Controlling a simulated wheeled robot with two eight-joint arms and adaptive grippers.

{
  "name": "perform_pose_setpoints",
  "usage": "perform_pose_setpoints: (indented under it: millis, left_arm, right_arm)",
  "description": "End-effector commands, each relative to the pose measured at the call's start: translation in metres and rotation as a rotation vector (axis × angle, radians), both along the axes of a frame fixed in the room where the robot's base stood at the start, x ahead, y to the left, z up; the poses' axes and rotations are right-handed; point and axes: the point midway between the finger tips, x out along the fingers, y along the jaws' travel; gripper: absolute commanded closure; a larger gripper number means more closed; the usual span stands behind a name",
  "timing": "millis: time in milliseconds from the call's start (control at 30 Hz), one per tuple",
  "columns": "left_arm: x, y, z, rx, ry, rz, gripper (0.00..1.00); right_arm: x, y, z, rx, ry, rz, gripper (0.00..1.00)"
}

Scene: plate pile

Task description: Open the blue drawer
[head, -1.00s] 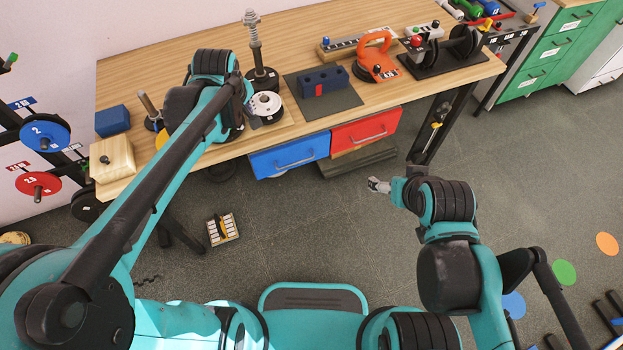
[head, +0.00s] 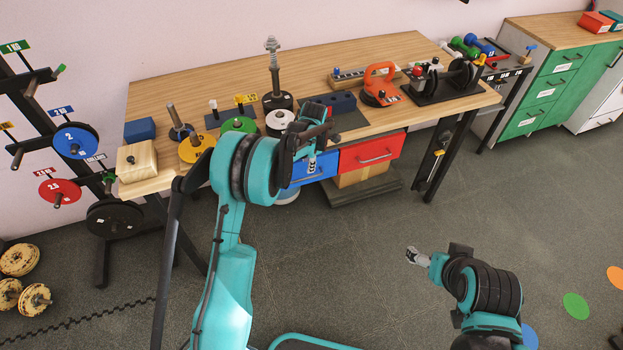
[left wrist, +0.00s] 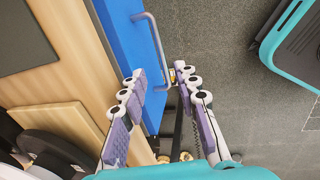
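The blue drawer (head: 327,167) hangs under the front edge of the wooden table, beside the red drawer, partly hidden by my left arm. In the left wrist view, its blue front (left wrist: 128,38) carries a grey bar handle (left wrist: 155,42). My left gripper (head: 311,165) is in front of the blue drawer. In the left wrist view its fingers (left wrist: 160,74) are spread apart, with the lower part of the handle between or just beyond the tips; contact cannot be told. My right gripper (head: 412,255) is away from the table, over the floor; its finger gap is too small to judge.
The red drawer (head: 372,151) is just right of the blue one. The wooden table (head: 215,85) bears weights, a black post and an orange tool (head: 380,82). A weight rack (head: 75,141) stands at left. The floor (head: 350,270) in front is largely clear.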

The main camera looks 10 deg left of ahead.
Motion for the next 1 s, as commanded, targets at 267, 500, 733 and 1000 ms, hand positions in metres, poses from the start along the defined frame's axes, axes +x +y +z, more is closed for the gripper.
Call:
perform_pose_setpoints:
  millis: [267,500,733,1000]
  left_arm:
    - [0.006,0.002,-0.028,-0.004,0.004,0.036,0.69]
    - [0.012,0.006,-0.067,-0.004,0.003,0.034,0.69]
    - [0.015,0.008,-0.085,-0.004,0.003,0.034,0.69]
    - [0.015,0.009,-0.086,-0.004,0.003,0.033,0.69]
  right_arm:
    - [0.000,0.000,-0.009,0.000,0.000,0.000,0.20]
    - [0.000,0.000,-0.025,0.000,0.000,0.000,0.20]
    - [0.000,0.000,-0.031,0.000,0.000,0.000,0.20]
    - [0.000,0.000,-0.030,0.000,0.000,0.000,0.20]
